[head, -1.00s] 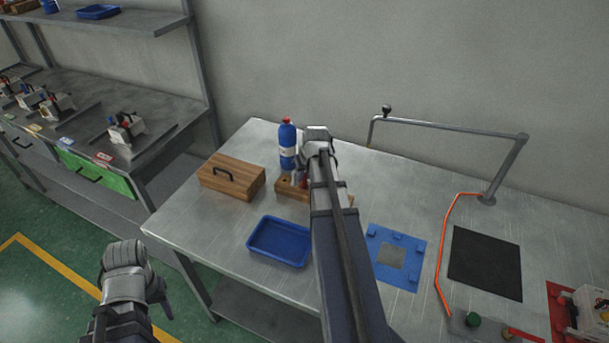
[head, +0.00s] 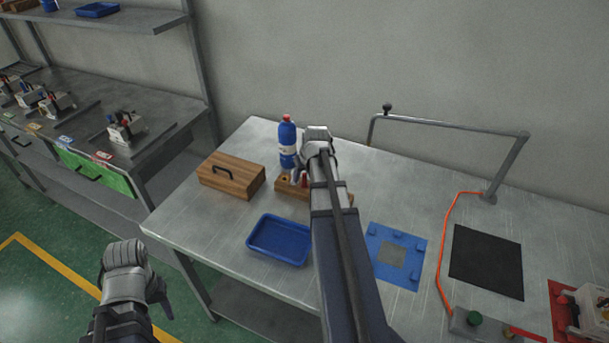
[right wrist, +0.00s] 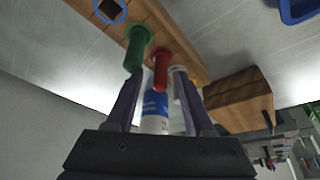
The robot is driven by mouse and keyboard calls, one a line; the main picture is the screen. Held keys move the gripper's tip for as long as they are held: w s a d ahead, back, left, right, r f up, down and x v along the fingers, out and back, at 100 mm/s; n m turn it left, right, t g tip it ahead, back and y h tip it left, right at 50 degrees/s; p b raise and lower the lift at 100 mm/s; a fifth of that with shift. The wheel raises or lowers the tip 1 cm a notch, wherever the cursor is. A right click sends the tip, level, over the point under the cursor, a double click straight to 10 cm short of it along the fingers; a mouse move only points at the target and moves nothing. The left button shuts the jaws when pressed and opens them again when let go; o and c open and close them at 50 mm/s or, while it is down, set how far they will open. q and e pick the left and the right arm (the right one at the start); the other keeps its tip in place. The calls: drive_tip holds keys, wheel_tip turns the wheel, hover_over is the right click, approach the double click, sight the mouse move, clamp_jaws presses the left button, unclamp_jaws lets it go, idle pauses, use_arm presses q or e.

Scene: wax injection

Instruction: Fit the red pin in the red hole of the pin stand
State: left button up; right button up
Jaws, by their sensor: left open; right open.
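The wooden pin stand (head: 288,190) is on the table, partly hidden by my right arm in the head view; it also shows at the top of the right wrist view (right wrist: 182,52). The red pin (right wrist: 161,68) stands upright at the stand, its head between the spread fingers of my right gripper (right wrist: 156,84). The red pin also shows in the head view (head: 304,181). A green pin (right wrist: 138,47) stands beside it. How deep the red pin sits cannot be told. My right gripper is open. My left gripper (head: 160,290) is open and empty, left of the table.
A blue bottle (head: 287,143) stands just behind the stand. A wooden box with a handle (head: 232,177) is left of the stand, and a blue tray (head: 279,241) in front. A blue plate (head: 396,255) and black mat (head: 485,262) lie to the right.

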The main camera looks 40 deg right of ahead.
drive_tip(key=d+p+v, duration=0.1)
drive_tip(key=p+v, duration=0.6)
drive_tip(key=shift+a+r, duration=0.4)
drive_tip(key=shift+a, duration=0.15)
drive_tip(key=shift+s, duration=0.15)
drive_tip(key=a+f+n+g+y, duration=0.15)
drive_tip(key=a+n, duration=0.25)
drive_tip(key=a, duration=1.9)
drive_tip(key=s+a+n+g, duration=0.1)
drive_tip(key=s+a, duration=0.4)
drive_tip(key=a, duration=0.4)
drive_tip(key=s+a+n+g+h, duration=0.1)
drive_tip(key=s+a+n+g, duration=0.1)
drive_tip(key=s+a, duration=0.4)
drive_tip(key=a, duration=0.3)
drive_tip(key=shift+s+a, duration=0.2)
drive_tip(key=shift+s, duration=0.05)
